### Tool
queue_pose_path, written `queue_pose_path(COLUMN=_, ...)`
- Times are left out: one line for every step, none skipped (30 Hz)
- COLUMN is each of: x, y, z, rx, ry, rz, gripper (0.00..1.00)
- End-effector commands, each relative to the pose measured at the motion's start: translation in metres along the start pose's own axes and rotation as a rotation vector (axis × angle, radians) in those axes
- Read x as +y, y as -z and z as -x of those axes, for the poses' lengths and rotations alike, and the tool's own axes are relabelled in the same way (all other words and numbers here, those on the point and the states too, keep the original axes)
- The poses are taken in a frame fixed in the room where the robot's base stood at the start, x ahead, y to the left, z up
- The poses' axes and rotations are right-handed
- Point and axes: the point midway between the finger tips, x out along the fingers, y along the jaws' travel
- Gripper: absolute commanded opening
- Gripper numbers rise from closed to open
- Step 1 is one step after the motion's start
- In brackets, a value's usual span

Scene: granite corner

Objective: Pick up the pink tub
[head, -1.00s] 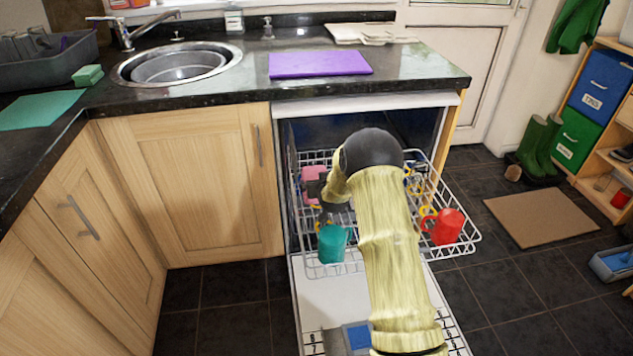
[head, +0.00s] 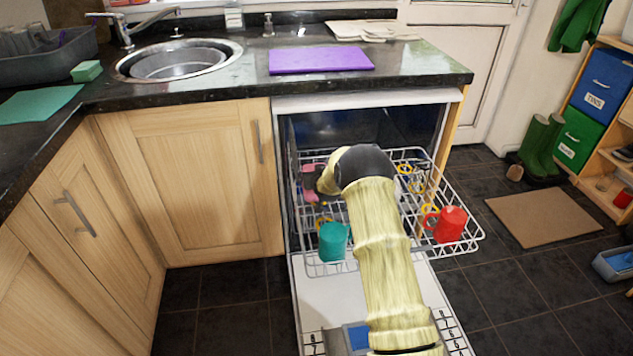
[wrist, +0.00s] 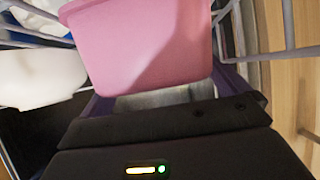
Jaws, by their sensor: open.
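The pink tub (head: 309,196) is in the left part of the dishwasher's pulled-out rack, partly hidden by my gripper and arm in the head view. In the wrist view the pink tub (wrist: 140,45) fills the upper middle, close in front of my gripper (wrist: 164,98). The jaws are open, with a dark finger at each side of the tub's near end. I cannot tell whether they touch it. My gripper (head: 313,180) is small and partly hidden behind my arm in the head view.
The wire rack (head: 465,240) also holds a teal cup (head: 333,242), a red mug (head: 450,225) and yellow-rimmed items. A white item (wrist: 40,78) is left of the tub in the wrist view. The dishwasher door (head: 320,290) is down; the worktop (head: 420,72) overhangs the rack's back.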

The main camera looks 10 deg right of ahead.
Motion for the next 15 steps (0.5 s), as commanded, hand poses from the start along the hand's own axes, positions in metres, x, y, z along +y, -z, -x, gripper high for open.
queue_pose_path(x=0.0001, y=-0.0013, z=-0.0057, rx=0.001, ry=0.000, rz=0.000, gripper=1.00)
queue_pose_path(x=0.0002, y=-0.0011, z=-0.0075, rx=0.001, ry=0.000, rz=0.000, gripper=1.00)
queue_pose_path(x=0.0002, y=-0.0004, z=-0.0094, rx=0.001, ry=0.000, rz=0.000, gripper=1.00)
queue_pose_path(x=0.0003, y=-0.0001, z=-0.0102, rx=0.001, ry=0.000, rz=0.000, gripper=1.00)
queue_pose_path(x=0.0003, y=-0.0001, z=-0.0107, rx=0.000, ry=0.000, rz=0.000, gripper=1.00)
queue_pose_path(x=0.0003, y=0.0001, z=-0.0109, rx=0.000, ry=0.000, rz=0.000, gripper=1.00)
queue_pose_path(x=0.0003, y=0.0002, z=-0.0108, rx=0.000, ry=0.000, rz=0.000, gripper=1.00)
queue_pose_path(x=0.0003, y=0.0002, z=-0.0107, rx=0.000, ry=0.000, rz=0.000, gripper=1.00)
queue_pose_path(x=0.0003, y=0.0002, z=-0.0105, rx=0.000, ry=0.000, rz=0.000, gripper=1.00)
queue_pose_path(x=0.0003, y=0.0002, z=-0.0105, rx=0.000, ry=0.000, rz=0.000, gripper=1.00)
queue_pose_path(x=0.0003, y=0.0003, z=-0.0105, rx=0.000, ry=0.000, rz=0.000, gripper=1.00)
queue_pose_path(x=0.0002, y=0.0003, z=-0.0105, rx=0.000, ry=0.000, rz=0.000, gripper=1.00)
queue_pose_path(x=0.0002, y=0.0002, z=-0.0105, rx=0.000, ry=0.000, rz=0.000, gripper=1.00)
queue_pose_path(x=0.0001, y=0.0003, z=-0.0104, rx=0.000, ry=0.000, rz=0.000, gripper=1.00)
queue_pose_path(x=0.0000, y=0.0003, z=-0.0104, rx=0.000, ry=0.000, rz=0.000, gripper=1.00)
